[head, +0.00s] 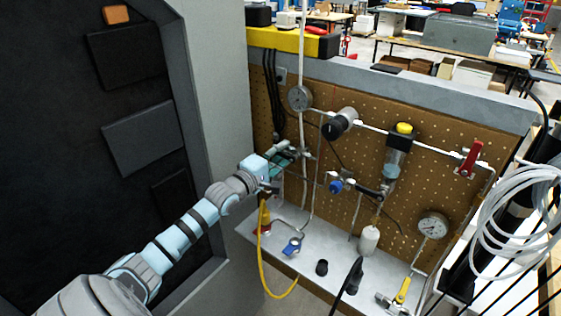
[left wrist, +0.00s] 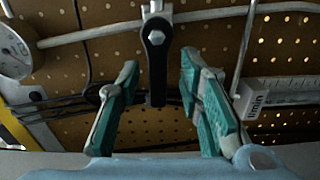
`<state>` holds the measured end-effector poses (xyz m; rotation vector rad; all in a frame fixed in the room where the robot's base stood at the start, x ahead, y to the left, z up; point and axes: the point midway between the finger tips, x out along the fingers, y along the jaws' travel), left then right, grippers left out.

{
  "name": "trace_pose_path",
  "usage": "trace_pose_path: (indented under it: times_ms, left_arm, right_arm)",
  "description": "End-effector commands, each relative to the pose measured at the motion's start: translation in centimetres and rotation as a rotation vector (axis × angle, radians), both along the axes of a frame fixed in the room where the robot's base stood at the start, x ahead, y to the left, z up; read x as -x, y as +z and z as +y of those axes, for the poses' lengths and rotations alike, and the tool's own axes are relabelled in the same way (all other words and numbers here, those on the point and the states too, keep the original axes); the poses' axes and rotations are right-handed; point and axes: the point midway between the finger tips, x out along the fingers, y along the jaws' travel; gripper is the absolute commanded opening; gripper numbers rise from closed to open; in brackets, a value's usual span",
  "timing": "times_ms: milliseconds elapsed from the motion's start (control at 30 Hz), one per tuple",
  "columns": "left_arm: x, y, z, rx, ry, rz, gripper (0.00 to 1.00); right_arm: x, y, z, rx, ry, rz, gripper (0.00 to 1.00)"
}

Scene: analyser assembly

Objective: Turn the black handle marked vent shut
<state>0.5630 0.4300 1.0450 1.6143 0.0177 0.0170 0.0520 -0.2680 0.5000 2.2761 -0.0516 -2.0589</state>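The black handle (left wrist: 156,62) hangs down from its pivot on a metal pipe in the left wrist view. Its lever is roughly upright in that picture, lower end between the fingers. My left gripper (left wrist: 159,75) is open, with one teal finger on each side of the handle and a visible gap on both sides. In the head view my left gripper (head: 283,157) is at the left part of the pegboard, and it largely hides the handle there. The vent marking cannot be read. My right gripper is not in view.
The pegboard (head: 425,195) carries a gauge (head: 300,98), a red handle (head: 468,160), a blue knob (head: 336,186) and a lower gauge (head: 432,225). A blue handle (head: 292,246) and a yellow hose (head: 262,250) are below my left gripper. A grey cabinet wall (head: 222,90) stands left.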

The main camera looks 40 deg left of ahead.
Motion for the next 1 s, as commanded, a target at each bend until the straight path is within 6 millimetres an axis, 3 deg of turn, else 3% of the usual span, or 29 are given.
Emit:
trace_pose_path:
  times_ms: [167,367,767,1000]
  left_arm:
    - [0.02,0.18,0.0,0.0,0.0,0.0,0.32]
    - [0.04,0.16,0.01,0.0,0.0,0.0,0.0]
    - [0.05,0.33,0.0,-0.031,0.0,0.001,0.0]
    - [0.05,0.86,-0.07,-0.148,0.0,0.003,0.0]
  right_arm:
    - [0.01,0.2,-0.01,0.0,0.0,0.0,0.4]
    - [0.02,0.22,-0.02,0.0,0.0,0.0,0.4]
    - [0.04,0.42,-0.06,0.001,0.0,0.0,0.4]
    - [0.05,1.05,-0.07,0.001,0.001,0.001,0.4]
